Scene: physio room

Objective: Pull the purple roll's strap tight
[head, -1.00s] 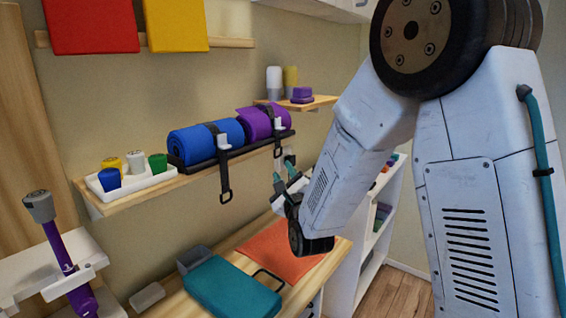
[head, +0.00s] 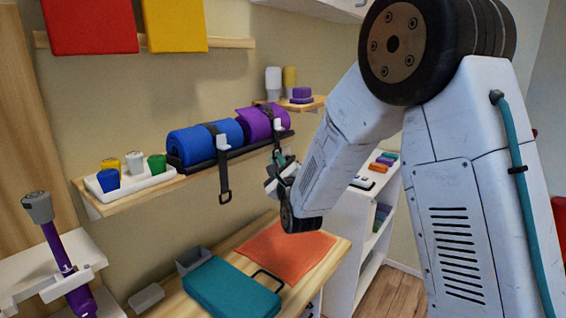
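The purple roll (head: 252,124) lies on the wall shelf, at the right end of a black rail beside the blue roll. Its dark strap (head: 276,144) runs over it through a pale buckle, and the tail hangs down over the shelf's front. My gripper (head: 273,176) is just below the buckle, at the tail. Its fingers are small and partly hidden by my wrist, so I cannot tell whether they touch or hold the strap. The strap's lower end is hidden at the gripper.
The blue roll (head: 190,146) has its own strap (head: 224,178) hanging with a ring end. A white tray of cups (head: 137,183) stands left on the shelf. Below, a bench (head: 330,248) carries a teal case (head: 230,290) and orange mat (head: 285,252).

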